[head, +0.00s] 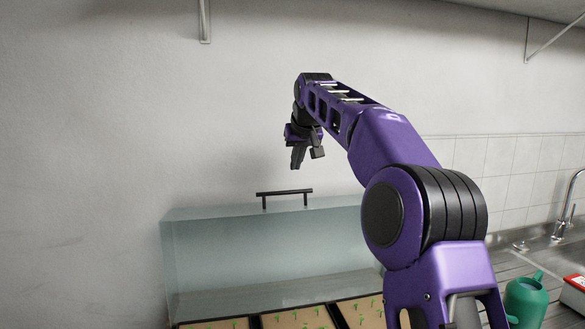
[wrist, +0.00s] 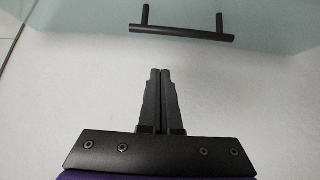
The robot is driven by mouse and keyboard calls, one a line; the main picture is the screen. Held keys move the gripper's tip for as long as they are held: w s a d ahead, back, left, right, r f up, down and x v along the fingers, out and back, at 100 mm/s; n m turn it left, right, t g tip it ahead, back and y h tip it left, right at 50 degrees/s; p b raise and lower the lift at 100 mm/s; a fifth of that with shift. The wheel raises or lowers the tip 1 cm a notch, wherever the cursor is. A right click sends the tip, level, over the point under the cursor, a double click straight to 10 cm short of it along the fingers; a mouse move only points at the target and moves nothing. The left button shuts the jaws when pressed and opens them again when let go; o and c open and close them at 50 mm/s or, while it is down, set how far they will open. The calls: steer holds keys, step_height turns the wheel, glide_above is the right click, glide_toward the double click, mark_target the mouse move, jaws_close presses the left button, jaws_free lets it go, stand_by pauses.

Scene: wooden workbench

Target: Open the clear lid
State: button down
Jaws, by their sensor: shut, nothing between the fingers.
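The clear lid (head: 265,245) is a greenish see-through panel above seedling trays. A black bar handle (head: 284,193) stands on two posts at its top edge. I cannot tell from this angle how far the lid is raised. My gripper (head: 304,160) is shut and empty, in the air above the handle and apart from it. In the wrist view, the shut fingers (wrist: 160,72) point towards the lid (wrist: 90,20), and the handle (wrist: 180,33) lies ahead of them, slightly right, with a gap between.
Trays of small green seedlings (head: 292,319) sit at the bottom of the view. A green watering can (head: 525,300), a red and white box (head: 575,294) and a sink tap (head: 566,212) are at the right. A plain wall (head: 90,130) stands behind.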

glide_above(294, 204)
steer(key=w, duration=0.2)
steer(key=f, duration=0.6)
steer(key=shift+w+a+f, duration=0.2)
steer(key=shift+a+f, duration=0.15)
steer(key=shift+s+d+r, duration=0.2)
steer(key=shift+s+r, duration=0.1)
steer(key=shift+s, duration=0.8)
steer(key=shift+s+d+f, duration=0.1)
steer(key=shift+s+f, duration=0.1)
steer(key=shift+s, duration=0.05)
steer(key=shift+s+d, duration=0.15)
steer(key=shift+s, duration=0.6)
steer(key=shift+b, duration=0.3)
